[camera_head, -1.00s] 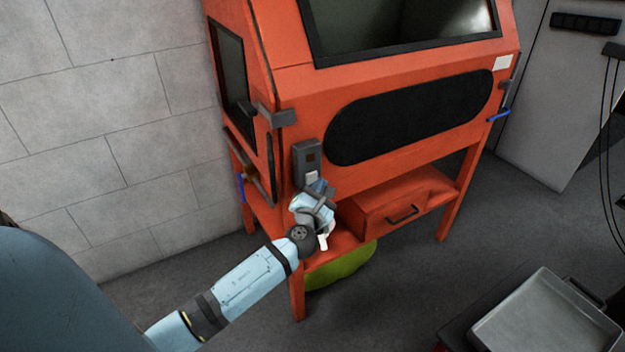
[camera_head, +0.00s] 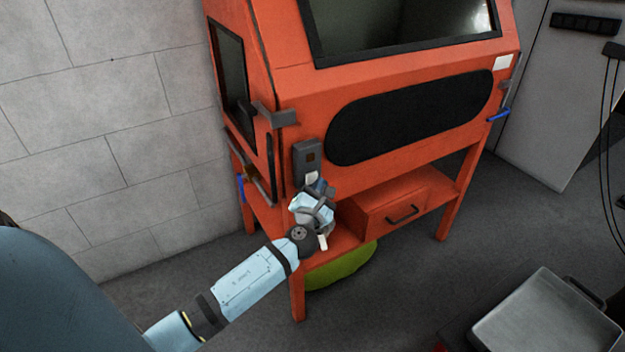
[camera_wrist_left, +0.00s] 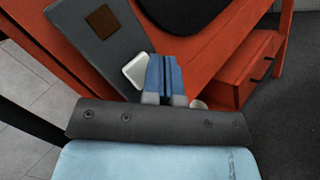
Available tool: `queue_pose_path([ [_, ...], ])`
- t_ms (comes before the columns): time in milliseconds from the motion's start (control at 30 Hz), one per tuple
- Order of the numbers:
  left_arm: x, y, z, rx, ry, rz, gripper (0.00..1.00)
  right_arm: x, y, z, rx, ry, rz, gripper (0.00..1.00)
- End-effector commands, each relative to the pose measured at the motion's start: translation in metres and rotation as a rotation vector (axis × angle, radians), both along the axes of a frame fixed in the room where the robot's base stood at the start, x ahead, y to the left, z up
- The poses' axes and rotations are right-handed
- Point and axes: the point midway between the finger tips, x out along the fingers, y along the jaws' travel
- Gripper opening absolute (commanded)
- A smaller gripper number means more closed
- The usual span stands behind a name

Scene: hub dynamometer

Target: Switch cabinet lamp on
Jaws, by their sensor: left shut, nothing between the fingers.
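The orange cabinet (camera_head: 300,90) stands against the wall, with a dark window at its top. A dark grey switch box (camera_head: 307,160) is on its front left, with a small brown square and a white rocker (camera_head: 312,178) below it. The wrist view shows the box (camera_wrist_left: 95,40) and the white rocker (camera_wrist_left: 135,70) close up. My left gripper (camera_head: 321,186) is shut and empty, just right of the rocker. Its blue fingertips (camera_wrist_left: 165,72) are beside the rocker in the wrist view; I cannot tell whether they touch it. My right gripper is not in view.
A drawer (camera_head: 395,208) with a dark handle sits under the cabinet at the right of my gripper. Grey side latches and blue handles stick out at both cabinet sides. A metal tray (camera_head: 545,320) stands at the lower right. The floor between is clear.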

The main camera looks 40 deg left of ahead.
Motion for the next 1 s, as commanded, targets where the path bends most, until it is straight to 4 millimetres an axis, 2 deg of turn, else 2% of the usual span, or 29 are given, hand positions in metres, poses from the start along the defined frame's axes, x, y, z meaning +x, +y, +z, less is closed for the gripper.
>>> queue_pose_path([
  [1000, 0.0035, 0.0087, 0.0002, 0.000, 0.000, 0.000, 0.00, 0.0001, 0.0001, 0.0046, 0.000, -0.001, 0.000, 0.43],
])
